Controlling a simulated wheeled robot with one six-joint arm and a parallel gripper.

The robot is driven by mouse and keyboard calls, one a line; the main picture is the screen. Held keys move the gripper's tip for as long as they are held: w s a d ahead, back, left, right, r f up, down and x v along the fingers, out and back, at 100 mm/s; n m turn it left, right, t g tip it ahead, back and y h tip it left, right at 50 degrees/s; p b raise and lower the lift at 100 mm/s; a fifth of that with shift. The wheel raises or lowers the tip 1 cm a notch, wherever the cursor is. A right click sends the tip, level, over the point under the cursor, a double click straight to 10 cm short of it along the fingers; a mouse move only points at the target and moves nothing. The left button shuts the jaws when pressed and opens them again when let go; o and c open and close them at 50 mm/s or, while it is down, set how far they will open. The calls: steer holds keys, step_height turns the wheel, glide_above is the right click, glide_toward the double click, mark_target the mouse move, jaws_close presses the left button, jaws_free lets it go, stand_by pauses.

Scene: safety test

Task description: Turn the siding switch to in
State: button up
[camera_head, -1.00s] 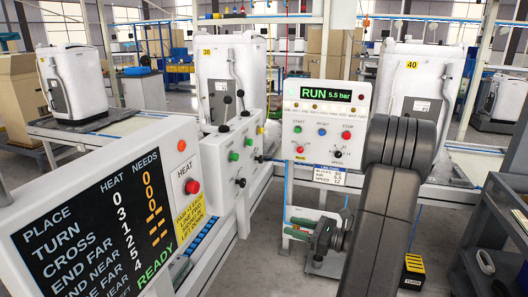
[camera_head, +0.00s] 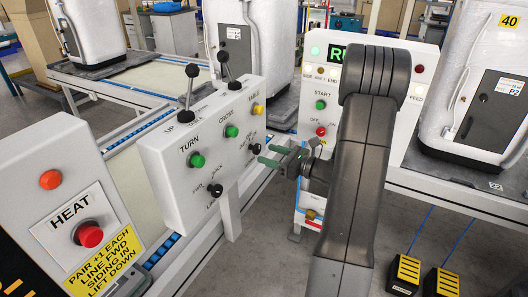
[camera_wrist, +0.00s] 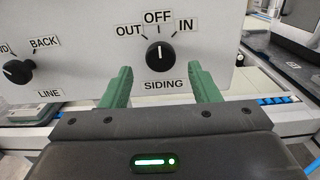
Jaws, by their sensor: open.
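The siding switch (camera_wrist: 160,55) is a black knob on a white control box, labelled OUT, OFF and IN. Its white mark points straight up at OFF in the wrist view. IN is to the right of OFF. In the head view the switch (camera_head: 256,149) is small, on the right part of the box front. My gripper (camera_wrist: 163,82) is open, with its green fingers on either side of and below the knob, apart from it. In the head view my gripper (camera_head: 272,156) reaches left toward the box, with nothing in it.
The line switch (camera_wrist: 18,71) sits left of the siding switch. The control box (camera_head: 195,165) also has green buttons and two upright black levers. A panel with a red HEAT button (camera_head: 89,234) is at the left. Yellow pedals (camera_head: 405,272) are on the floor.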

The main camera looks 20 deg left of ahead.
mark_target(254, 148)
steer(key=shift+w+a, duration=0.15)
steer(key=shift+a, duration=1.3)
steer(key=shift+c, duration=0.5)
steer(key=c, duration=0.9)
steer(key=shift+r, duration=0.1)
